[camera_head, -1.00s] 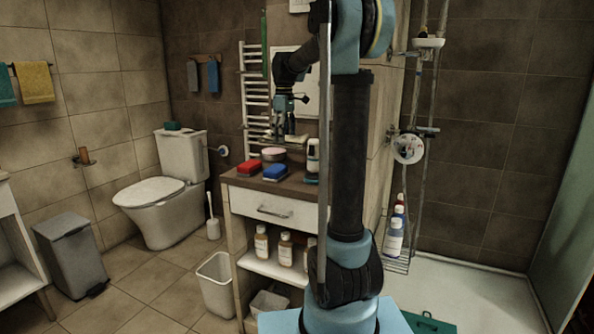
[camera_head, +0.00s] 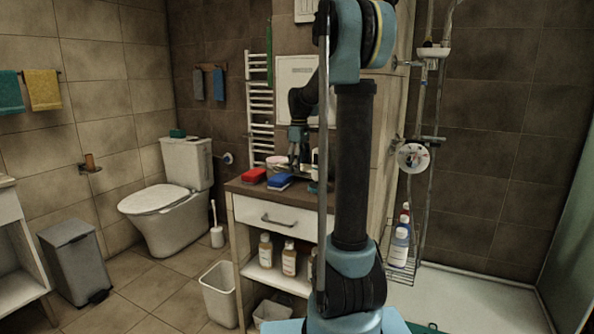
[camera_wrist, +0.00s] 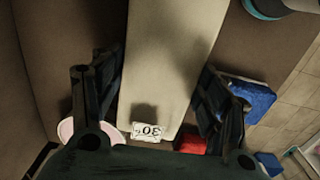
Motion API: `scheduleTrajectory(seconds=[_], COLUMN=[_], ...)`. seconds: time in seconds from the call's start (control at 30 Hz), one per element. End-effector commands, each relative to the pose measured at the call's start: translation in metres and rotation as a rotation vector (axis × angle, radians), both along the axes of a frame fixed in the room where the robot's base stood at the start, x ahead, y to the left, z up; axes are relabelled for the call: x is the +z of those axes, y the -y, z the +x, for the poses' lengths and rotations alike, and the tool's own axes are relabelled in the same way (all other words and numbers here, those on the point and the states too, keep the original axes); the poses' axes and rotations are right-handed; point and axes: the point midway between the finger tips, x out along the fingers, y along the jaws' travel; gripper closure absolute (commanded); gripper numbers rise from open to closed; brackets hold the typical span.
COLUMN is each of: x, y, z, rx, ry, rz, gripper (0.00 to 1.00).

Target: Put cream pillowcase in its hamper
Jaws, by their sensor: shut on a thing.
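The cream pillowcase (camera_wrist: 165,55) is a long folded cream strip with a small white label reading 30 in the wrist view. It lies between the two fingers of my gripper (camera_wrist: 158,95), which is shut on it. In the head view my gripper (camera_head: 298,162) is over the back of the cabinet top, behind the sponges; the pillowcase is mostly hidden there. An open white bin (camera_head: 219,292) stands on the floor left of the cabinet, and another white container (camera_head: 271,312) sits low in the cabinet. I cannot tell which is the pillowcase's hamper.
The cabinet top (camera_head: 240,187) carries a red sponge (camera_head: 254,175), a blue sponge (camera_head: 280,181) and a pink round dish (camera_head: 275,162). Bottles (camera_head: 266,251) stand on its shelf. A grey pedal bin (camera_head: 75,262) and a toilet (camera_head: 172,205) are at left. Floor between them is clear.

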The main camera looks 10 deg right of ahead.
Motion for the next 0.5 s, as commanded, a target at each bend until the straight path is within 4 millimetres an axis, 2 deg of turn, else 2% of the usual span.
scheduleTrajectory(seconds=[0.13, 0.47, 0.5], x=[-0.0144, -0.0165, -0.0162], y=[0.0003, 0.0008, 0.0009], z=[-0.0002, -0.0001, -0.0001], rx=[0.0, -0.001, -0.001], ry=[0.0, 0.0, 0.0], rz=[0.0, 0.0, 0.0], gripper=[0.63, 0.63, 0.24])
